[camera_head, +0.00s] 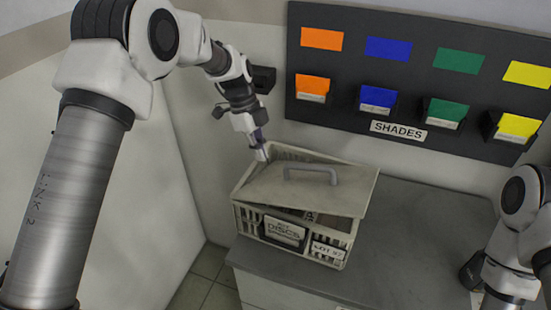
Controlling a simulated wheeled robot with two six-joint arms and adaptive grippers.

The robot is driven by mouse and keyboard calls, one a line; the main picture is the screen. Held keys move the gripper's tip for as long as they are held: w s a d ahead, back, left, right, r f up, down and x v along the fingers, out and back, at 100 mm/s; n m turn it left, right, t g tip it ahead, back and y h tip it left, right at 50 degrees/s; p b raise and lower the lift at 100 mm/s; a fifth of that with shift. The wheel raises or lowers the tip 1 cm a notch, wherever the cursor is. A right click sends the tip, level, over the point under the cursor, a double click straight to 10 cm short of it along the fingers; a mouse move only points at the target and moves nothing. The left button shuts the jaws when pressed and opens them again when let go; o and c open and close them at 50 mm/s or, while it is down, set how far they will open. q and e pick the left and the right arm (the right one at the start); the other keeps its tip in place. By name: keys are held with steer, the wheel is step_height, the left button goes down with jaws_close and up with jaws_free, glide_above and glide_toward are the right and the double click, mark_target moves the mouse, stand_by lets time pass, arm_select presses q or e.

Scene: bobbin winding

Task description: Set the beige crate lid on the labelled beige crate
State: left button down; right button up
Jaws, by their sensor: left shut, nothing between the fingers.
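The beige crate lid (300,193) with its grey handle (311,172) lies askew over the top of the beige crate (242,219). Part of the crate's back rim shows behind the lid, and a dark gap shows under the lid's front edge. The crate has slatted sides, a DISCS label (284,230) and a smaller white label (327,250) on its front. My left gripper (261,153) is shut and empty, pointing down at the crate's back left corner; I cannot tell whether it touches the rim or lid.
The crate stands on a grey counter (415,235) with free room to its right. A dark board (340,55) on the back wall carries coloured cards, several coloured bins and a SHADES label (398,130). My right arm is at the right edge. A wall bounds the left.

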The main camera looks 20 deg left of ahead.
mark_target(285, 167)
arm_select(q)
steer(key=shift+p+x, duration=0.3)
steer(key=shift+x, duration=0.7)
steer(key=d+p, duration=0.1)
steer(key=d, duration=0.1)
steer(key=d+p, duration=0.1)
steer(key=d, duration=0.1)
steer(key=shift+s, duration=0.4)
steer(key=shift+s+d, duration=0.1)
steer(key=shift+d, duration=0.05)
steer(key=shift+f, duration=0.1)
steer(key=shift+d+f, duration=0.1)
steer(key=shift+s+d+b, duration=0.15)
steer(key=shift+d+b, duration=0.6)
steer(key=shift+d, duration=0.25)
